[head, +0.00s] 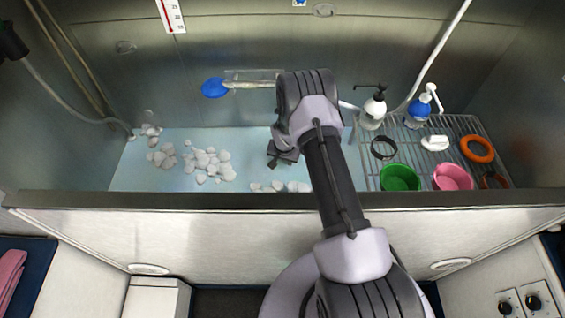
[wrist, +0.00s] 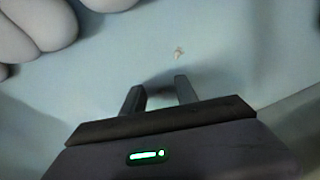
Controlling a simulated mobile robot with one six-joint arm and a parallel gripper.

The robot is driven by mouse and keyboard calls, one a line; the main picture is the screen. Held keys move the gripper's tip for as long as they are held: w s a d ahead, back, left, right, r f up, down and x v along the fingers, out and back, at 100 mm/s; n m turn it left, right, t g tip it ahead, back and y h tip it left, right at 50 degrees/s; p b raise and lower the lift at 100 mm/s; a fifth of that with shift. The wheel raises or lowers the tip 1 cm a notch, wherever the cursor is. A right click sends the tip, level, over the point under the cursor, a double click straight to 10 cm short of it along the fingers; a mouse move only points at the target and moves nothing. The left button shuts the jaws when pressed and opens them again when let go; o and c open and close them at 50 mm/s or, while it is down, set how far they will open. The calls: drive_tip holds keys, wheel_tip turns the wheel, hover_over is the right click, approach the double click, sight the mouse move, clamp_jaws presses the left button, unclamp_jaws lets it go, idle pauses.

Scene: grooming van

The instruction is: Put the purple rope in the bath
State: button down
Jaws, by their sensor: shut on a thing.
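The bath (head: 250,200) is a metal tub with a pale blue surface inside and white foam clumps. My gripper (head: 283,158) is over the bath, left of the rack, and points down. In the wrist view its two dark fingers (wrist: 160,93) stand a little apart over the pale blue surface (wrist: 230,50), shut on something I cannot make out. A dark patch lies between and beyond the fingertips. No purple rope shows clearly in either view. My arm hides part of the bath in the head view.
Foam clumps (head: 207,164) lie at left. A wire rack (head: 455,128) at right bears a green bowl (head: 400,178), a pink bowl (head: 453,178), an orange ring (head: 477,149) and two pump bottles. A blue brush (head: 215,88) lies at the back. The bath's front rim (head: 150,201) crosses below.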

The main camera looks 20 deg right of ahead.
drive_tip(key=shift+f+b, duration=0.2)
drive_tip(key=shift+b, duration=0.1)
drive_tip(key=c, duration=0.9)
unclamp_jaws()
drive_tip(key=shift+r, duration=0.1)
drive_tip(key=shift+c, duration=0.2)
